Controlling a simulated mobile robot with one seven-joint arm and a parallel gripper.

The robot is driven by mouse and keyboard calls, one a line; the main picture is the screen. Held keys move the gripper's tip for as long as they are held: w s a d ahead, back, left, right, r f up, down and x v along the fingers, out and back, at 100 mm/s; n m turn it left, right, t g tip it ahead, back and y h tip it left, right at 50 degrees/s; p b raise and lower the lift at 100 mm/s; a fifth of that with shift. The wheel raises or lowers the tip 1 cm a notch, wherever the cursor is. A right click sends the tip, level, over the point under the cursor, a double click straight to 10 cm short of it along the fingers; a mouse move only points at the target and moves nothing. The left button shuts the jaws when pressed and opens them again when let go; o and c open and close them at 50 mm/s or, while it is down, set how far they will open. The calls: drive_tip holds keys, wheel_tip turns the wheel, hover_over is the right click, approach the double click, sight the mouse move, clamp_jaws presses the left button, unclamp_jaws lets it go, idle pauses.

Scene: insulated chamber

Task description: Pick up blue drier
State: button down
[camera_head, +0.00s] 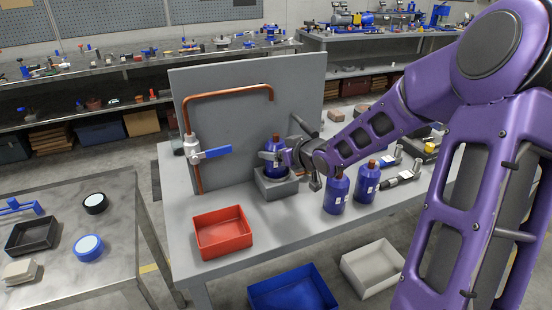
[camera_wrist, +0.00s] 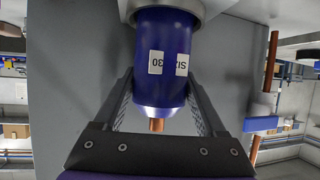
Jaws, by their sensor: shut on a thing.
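A blue drier (camera_head: 276,157) with a copper stub and white label stands upright at a grey block (camera_head: 276,188) on the grey bench. My gripper (camera_head: 277,155) comes from the right and is shut on this drier. In the wrist view, the fingers of my gripper (camera_wrist: 160,92) lie on both sides of the drier (camera_wrist: 167,50), near its copper-stub end. Its other end meets a round grey holder (camera_wrist: 190,8), so it appears still seated there. Two similar blue driers, one nearer (camera_head: 337,192) and one farther right (camera_head: 366,186), stand on the bench.
A grey upright panel (camera_head: 240,120) with a copper pipe and blue-handled valve (camera_head: 210,153) rises close behind the drier. A red bin (camera_head: 222,232) sits at the bench's front left. Blue (camera_head: 293,290) and white (camera_head: 371,268) bins are in front, below the bench top.

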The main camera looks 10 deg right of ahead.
drive_tip(key=shift+r, duration=0.15)
drive_tip(key=shift+r, duration=0.25)
drive_tip(key=s+d, duration=0.3)
drive_tip(key=s, duration=0.5)
drive_tip(key=s+d+b, duration=0.1)
drive_tip(key=s+d, duration=0.3)
drive_tip(key=s, duration=0.4)
drive_tip(key=shift+s+r, duration=0.25)
drive_tip(key=shift+r, duration=0.05)
